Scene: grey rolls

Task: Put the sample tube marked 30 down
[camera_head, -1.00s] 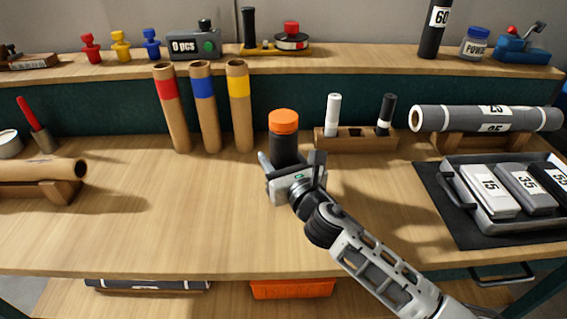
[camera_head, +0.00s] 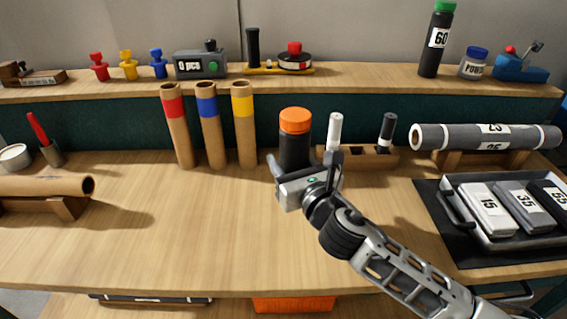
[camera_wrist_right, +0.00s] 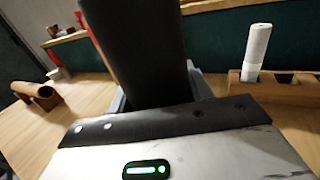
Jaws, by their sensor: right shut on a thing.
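My right gripper (camera_head: 304,168) is shut around a dark tube with an orange cap (camera_head: 295,121). The tube is close to upright at the middle of the bench, in front of the back shelf. In the right wrist view the dark tube body (camera_wrist_right: 137,50) rises between the fingers, leaning in the picture. No number shows on its visible side, so I cannot read whether it is 30. Its lower end is hidden behind the gripper, and I cannot tell whether it touches the bench. My left gripper is not in view.
A wooden block (camera_head: 365,158) with a white and a black marker stands just right of the tube. Three cardboard tubes with red, blue (camera_head: 207,105) and yellow bands stand to its left. A tray (camera_head: 470,222) lies at right. The bench's front middle (camera_head: 190,240) is clear.

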